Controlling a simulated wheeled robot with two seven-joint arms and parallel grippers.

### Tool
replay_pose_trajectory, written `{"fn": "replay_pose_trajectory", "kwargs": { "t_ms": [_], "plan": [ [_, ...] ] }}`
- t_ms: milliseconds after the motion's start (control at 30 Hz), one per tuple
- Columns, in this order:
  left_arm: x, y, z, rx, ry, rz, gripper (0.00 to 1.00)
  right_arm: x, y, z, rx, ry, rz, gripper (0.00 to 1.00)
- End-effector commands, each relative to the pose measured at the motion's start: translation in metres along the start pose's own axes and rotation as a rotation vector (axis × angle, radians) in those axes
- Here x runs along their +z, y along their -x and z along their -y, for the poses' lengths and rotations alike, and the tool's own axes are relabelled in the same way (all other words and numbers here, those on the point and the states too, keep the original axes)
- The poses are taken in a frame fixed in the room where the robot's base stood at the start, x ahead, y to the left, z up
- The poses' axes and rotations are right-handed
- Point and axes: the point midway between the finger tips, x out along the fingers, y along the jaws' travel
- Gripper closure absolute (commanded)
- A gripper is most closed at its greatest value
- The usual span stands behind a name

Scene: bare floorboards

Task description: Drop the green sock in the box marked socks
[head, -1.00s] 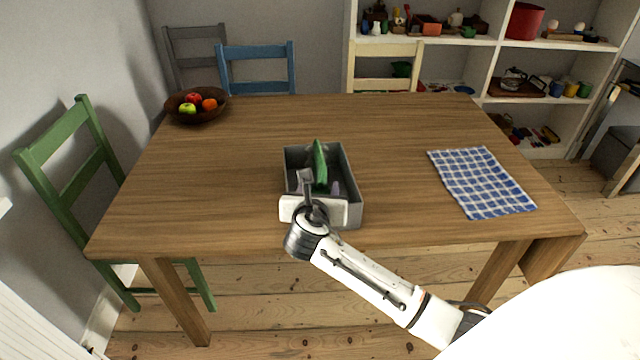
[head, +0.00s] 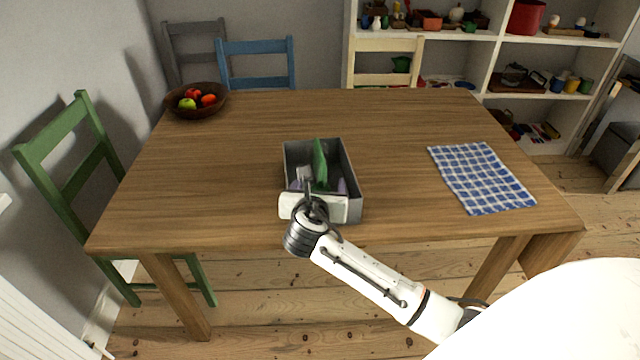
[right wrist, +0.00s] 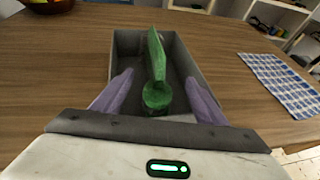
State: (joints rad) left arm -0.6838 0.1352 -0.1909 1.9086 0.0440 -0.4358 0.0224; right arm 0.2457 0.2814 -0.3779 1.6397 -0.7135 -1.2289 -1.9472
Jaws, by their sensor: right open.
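The green sock (head: 320,164) stands upright inside the open grey box (head: 353,183) on the table; it also shows in the right wrist view (right wrist: 156,72). No marking on the box (right wrist: 190,58) can be read. My right gripper (head: 321,186) is over the near end of the box. In the right wrist view its two purple fingers (right wrist: 157,92) are spread, one on each side of the sock, with gaps between them and it. The gripper body hides the near wall of the box. My left gripper is not in view.
The wooden table (head: 240,140) is mostly clear around the box. A blue checked cloth (head: 480,177) lies to the right. A fruit bowl (head: 197,107) stands at the back left. Chairs (head: 257,65) stand around the table, and shelves (head: 480,60) stand behind.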

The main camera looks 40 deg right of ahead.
Motion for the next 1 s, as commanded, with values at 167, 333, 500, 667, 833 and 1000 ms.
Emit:
{"fn": "replay_pose_trajectory", "kwargs": {
  "t_ms": [167,333,500,667,833,1000],
  "plan": [
    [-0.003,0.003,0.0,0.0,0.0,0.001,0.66,0.0,0.031,-0.001,0.005,0.0,-0.002,0.33],
    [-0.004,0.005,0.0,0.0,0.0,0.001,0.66,0.0,0.065,-0.001,0.005,-0.002,-0.002,0.33],
    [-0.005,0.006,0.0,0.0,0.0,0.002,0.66,0.0,0.089,-0.001,0.003,0.0,-0.001,0.33],
    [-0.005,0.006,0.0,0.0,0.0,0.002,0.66,0.0,0.097,0.0,0.001,0.0,0.0,0.33],
    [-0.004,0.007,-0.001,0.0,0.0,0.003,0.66,0.0,0.098,0.0,0.001,0.0,0.0,0.33],
    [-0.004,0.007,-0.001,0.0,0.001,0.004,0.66,0.0,0.098,0.0,0.001,0.0,0.0,0.33]
  ]
}}
